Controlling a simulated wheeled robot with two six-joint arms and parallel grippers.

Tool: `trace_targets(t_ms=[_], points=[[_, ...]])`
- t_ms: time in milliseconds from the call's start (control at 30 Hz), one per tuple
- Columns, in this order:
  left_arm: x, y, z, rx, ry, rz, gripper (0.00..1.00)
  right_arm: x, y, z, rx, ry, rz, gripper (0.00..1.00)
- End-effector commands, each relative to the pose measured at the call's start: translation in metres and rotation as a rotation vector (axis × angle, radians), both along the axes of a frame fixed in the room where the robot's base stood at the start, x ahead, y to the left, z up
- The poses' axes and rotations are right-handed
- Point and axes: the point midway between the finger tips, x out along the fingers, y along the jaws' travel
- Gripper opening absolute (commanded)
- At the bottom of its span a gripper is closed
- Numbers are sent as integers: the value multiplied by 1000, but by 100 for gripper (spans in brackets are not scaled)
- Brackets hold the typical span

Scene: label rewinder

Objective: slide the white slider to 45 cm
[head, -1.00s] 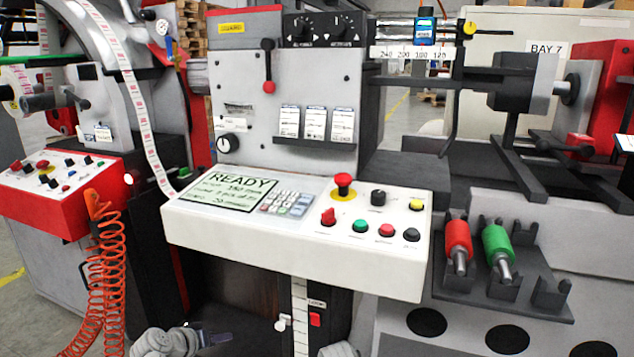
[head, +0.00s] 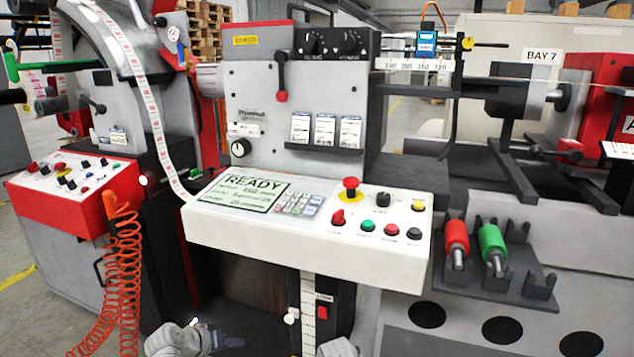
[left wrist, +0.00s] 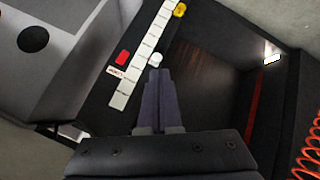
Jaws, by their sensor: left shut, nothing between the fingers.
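The white slider (head: 291,315) is a small knob at the left edge of a vertical white scale strip (head: 308,300) below the console. In the left wrist view the slider (left wrist: 156,59) sits beside the scale strip (left wrist: 152,40), just ahead of my fingertips. The scale's numbers are too small to read. My left gripper (head: 238,342) is low, left of the slider and apart from it in the head view. In the left wrist view my left gripper (left wrist: 159,73) has its dark purple fingers shut and empty.
A red switch (head: 322,312) sits right of the scale; it also shows in the left wrist view (left wrist: 122,57). The white console (head: 300,238) overhangs the scale. An orange coiled hose (head: 122,265) hangs at the left. A dark recess (head: 240,290) opens left of the scale.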

Motion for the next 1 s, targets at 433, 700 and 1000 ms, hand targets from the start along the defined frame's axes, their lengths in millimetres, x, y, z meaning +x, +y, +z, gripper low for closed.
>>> trace_targets(t_ms=[433, 700, 1000], points=[[-41, -73, 80, 130, 209, -183, 0, 0, 0, 114, 1, 1, -4, 0], [-86, -114, 145, 291, 387, -302, 0, -1, 1, 201, 3, 2, -7, 0], [-133, -138, 225, 504, 547, -376, 0, -1, 1, 292, 4, 4, -11, 0]])
